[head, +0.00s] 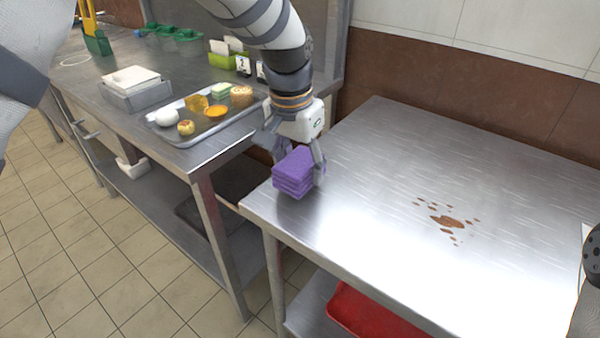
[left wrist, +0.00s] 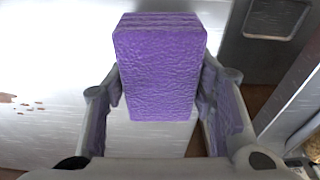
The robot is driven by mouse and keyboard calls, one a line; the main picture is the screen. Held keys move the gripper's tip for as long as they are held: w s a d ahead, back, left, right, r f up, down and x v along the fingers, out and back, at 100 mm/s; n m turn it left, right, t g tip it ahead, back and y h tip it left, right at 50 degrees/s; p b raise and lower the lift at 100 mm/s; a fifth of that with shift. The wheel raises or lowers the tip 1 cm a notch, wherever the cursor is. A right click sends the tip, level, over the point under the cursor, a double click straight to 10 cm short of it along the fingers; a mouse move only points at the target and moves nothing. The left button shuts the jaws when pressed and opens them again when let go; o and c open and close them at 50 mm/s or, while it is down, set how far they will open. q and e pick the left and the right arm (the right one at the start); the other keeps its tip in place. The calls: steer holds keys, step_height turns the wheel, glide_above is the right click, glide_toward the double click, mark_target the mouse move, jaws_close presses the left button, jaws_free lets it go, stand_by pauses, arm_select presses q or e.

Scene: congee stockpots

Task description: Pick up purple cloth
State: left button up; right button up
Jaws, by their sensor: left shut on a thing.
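The purple cloth (head: 293,172) is a folded, layered block at the near left corner of the right-hand steel table (head: 380,190). My left gripper (head: 298,158) is above it, with its fingers down on either side. In the left wrist view the cloth (left wrist: 160,70) lies between the two fingers (left wrist: 158,105), which press on its sides. I cannot tell whether the cloth rests on the table or is slightly raised. My right gripper is not in view; only a dark part of my right arm shows at the right edge of the head view.
A brown spill (head: 447,222) marks the table to the right. The left counter holds a tray (head: 190,139) of food items, a grey box (head: 136,95) and green containers (head: 180,36). A red bin (head: 365,312) sits below the table. Most of the table top is clear.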

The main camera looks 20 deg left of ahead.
arm_select(q)
steer(key=s+d+r+p, duration=0.3)
steer(key=s+d+r, duration=0.6)
steer(key=s+r, duration=0.2)
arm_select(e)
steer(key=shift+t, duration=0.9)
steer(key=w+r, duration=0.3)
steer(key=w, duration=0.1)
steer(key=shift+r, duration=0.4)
arm_select(q)
steer(key=shift+f, duration=0.1)
steer(key=shift+o, duration=1.2)
steer(key=shift+w, duration=0.1)
steer(key=shift+c, duration=0.5)
